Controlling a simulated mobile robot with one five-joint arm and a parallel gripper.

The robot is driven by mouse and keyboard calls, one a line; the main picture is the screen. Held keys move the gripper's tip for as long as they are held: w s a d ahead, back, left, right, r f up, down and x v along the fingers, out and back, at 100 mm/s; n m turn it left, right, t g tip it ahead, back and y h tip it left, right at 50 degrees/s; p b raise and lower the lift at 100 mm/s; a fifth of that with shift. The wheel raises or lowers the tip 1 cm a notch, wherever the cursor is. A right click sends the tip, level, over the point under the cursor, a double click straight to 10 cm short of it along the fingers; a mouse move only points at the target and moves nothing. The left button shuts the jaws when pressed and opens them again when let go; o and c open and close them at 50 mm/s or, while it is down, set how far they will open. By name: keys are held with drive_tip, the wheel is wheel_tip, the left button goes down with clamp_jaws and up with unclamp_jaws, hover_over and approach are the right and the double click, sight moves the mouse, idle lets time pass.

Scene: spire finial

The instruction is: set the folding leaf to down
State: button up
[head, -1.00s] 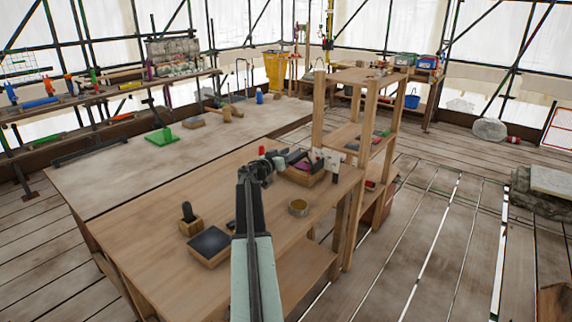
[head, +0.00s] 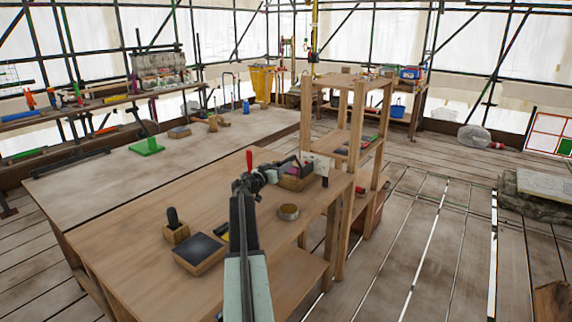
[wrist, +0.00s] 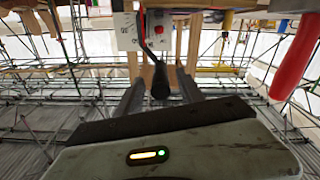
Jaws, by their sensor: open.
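A white panel (head: 318,164) stands at the right end of the wooden bench, by the shelf post. In the wrist view the panel (wrist: 128,32) carries dark marks, a red button and a lever with a black knob (wrist: 160,84). The lever points down. My gripper (wrist: 160,92) is open, its two fingers on either side of the knob in the picture; I cannot tell whether they touch it. The folding leaf cannot be clearly told apart; a pale, level top (head: 120,165) lies beyond the wooden bench top (head: 130,228).
A red handle (wrist: 294,58) is near at the right of the wrist view. On the bench are a round tin (head: 289,212), a dark-topped block (head: 199,252) and a small wooden box (head: 175,232). A wooden shelf frame (head: 355,130) stands at right; floor beyond is open.

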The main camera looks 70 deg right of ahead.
drive_tip(key=x, duration=0.4)
drive_tip(key=shift+d, duration=0.15)
clamp_jaws()
idle(1.1)
